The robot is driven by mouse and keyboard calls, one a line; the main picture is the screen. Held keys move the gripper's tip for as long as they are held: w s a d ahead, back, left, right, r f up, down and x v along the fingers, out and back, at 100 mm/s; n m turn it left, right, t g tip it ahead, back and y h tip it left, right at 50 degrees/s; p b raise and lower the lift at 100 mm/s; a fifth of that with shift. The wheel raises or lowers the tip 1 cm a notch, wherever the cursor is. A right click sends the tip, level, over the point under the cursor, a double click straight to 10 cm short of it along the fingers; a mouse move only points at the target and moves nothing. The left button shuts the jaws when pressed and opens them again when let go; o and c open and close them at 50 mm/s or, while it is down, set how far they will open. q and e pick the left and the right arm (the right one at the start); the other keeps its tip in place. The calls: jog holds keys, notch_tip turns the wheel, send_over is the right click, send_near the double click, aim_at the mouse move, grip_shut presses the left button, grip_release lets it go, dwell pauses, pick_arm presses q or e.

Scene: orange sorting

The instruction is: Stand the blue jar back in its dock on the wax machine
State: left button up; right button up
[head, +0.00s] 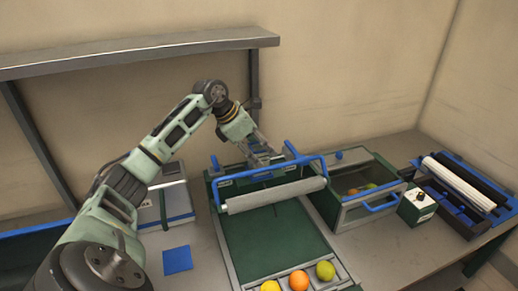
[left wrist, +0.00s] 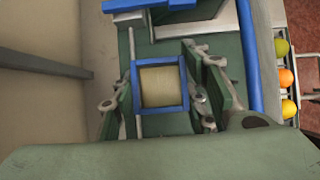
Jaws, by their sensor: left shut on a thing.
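The jar (left wrist: 160,110) shows in the left wrist view as a square blue rim around a tan inside, seen from above. My left gripper (head: 265,163) is shut on it, with one finger on each side. In the head view the gripper is over the back of the green wax machine (head: 270,232), behind its blue bar and grey roller, and mostly hides the jar. A blue part (left wrist: 150,6) lies at the top of the wrist view; I cannot tell if it is the dock. Whether the jar's base touches the machine is hidden. My right gripper is not in view.
Oranges and yellow-green fruit (head: 299,280) lie in the front tray. A blue square (head: 177,259) lies on the left bench. A shelf (head: 140,50) runs behind.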

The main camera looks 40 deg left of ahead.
pick_arm(q)
jog(key=o, duration=1.4)
jog(key=shift+f, duration=0.1)
jog(key=shift+o, duration=0.2)
jog(key=shift+r, duration=0.2)
jog(key=b+v, duration=0.2)
jog(key=v, duration=1)
jog(key=shift+b, duration=0.4)
jog(key=shift+f, duration=0.1)
